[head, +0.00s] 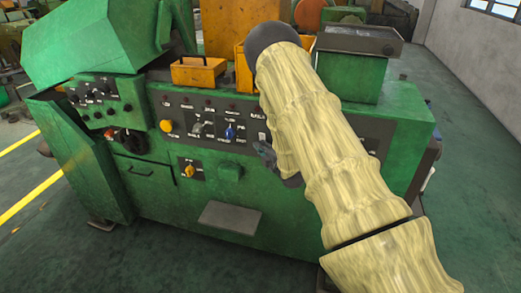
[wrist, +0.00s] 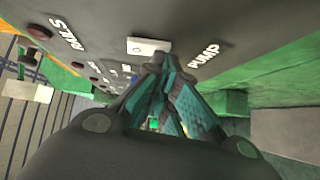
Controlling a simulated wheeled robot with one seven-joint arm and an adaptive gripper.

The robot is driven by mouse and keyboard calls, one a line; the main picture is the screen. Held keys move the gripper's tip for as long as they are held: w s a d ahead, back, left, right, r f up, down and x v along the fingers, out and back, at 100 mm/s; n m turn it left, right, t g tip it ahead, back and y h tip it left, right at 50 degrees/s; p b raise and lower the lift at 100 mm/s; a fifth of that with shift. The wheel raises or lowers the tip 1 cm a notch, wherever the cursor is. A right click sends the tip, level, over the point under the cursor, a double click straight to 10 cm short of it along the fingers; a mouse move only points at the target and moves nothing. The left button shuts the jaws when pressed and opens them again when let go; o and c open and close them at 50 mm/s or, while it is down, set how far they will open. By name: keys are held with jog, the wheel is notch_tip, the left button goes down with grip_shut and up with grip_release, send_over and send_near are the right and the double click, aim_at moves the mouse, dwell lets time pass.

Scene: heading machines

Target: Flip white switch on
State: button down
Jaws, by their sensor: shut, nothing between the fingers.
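In the head view the switch (head: 262,136) is a small pale patch at the edge of my arm, just above my gripper. My gripper (wrist: 160,62) is shut and empty, its fingertips close below the switch in the wrist view. I cannot tell if they touch it. In the head view my gripper (head: 264,153) is mostly hidden by my sleeved arm. The switch's position is unclear.
The green machine (head: 260,210) carries a yellow knob (head: 166,126), a blue switch (head: 230,132) and several other controls left of my arm. A red lamp (wrist: 38,32) is by the RAILS label. An orange tray (head: 197,73) sits on top. Floor in front is clear.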

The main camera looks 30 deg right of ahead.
jog(key=s+a+f+b, duration=0.1)
jog(key=s+a+b, duration=0.2)
jog(key=s, duration=0.9)
jog(key=shift+s+a+f+b, duration=0.15)
jog(key=shift+s+a+b, duration=0.15)
jog(key=shift+b, duration=0.3)
jog(key=s+a+f+m+g, duration=0.45)
jog(key=s+f, duration=0.25)
jog(key=f, duration=0.3)
jog(key=s+a+f+m+g, duration=0.4)
jog(key=s+a+f, duration=0.25)
jog(key=f, duration=0.45)
jog(key=s+a+f+m+g, duration=0.3)
jog(key=s+a, duration=0.1)
jog(key=s, duration=0.5)
jog(key=s+a+f+m+g, duration=0.2)
jog(key=s+a, duration=0.3)
jog(key=s, duration=0.4)
jog(key=s+a+f+m+g+y, duration=0.1)
jog(key=s+a+f+m+g, duration=0.2)
jog(key=s, duration=0.6)
jog(key=shift+a+f+m+g, duration=0.35)
jog(key=shift+a+f+g, duration=0.15)
jog(key=shift+a, duration=0.65)
